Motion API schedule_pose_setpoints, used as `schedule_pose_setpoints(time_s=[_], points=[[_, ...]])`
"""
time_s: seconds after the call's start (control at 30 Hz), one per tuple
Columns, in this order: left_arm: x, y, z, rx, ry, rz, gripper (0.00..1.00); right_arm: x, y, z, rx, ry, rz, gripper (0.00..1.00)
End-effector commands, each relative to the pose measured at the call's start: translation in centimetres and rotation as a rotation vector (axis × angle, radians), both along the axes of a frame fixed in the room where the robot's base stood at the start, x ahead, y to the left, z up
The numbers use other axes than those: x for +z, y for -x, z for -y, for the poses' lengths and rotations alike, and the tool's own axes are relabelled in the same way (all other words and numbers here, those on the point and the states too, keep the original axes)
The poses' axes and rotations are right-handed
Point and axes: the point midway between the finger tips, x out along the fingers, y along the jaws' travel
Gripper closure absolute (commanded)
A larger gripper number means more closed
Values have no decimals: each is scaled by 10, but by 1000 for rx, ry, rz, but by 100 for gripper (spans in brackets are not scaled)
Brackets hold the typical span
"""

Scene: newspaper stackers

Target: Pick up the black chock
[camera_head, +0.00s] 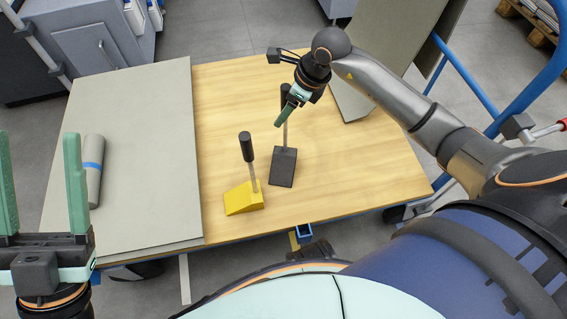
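The black chock (283,168) stands on the wooden part of the table, with its upright handle rising from it. My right gripper (281,121) is at the upper part of that handle, its green fingers pointing down and to the left. The fingers overlap in this view and partly cover the handle, so I cannot tell whether they grip it. The chock's base appears to rest on the table. My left gripper (39,138) is open and empty at the left edge, with its two green fingers pointing up and wide apart.
A yellow chock (244,199) with a black-topped handle stands just left of the black one. A grey board (140,150) covers the table's left side, with a grey roll with a blue band (93,180) on it. Bare wood (355,165) lies to the right.

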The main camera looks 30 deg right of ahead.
Motion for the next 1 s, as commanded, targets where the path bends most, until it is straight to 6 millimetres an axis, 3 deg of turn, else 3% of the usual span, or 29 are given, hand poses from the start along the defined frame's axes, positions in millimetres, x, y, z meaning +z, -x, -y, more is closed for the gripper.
schedule_pose_setpoints(time_s=[0.17,0.73,1.0], points=[[0,0,0,0,0,-1,36,0,0,0,0,0,0,36],[1,0,0,1,7,-3,36,1,0,0,0,0,0,100],[1,0,0,1,9,-3,36,1,0,0,0,0,0,100]])
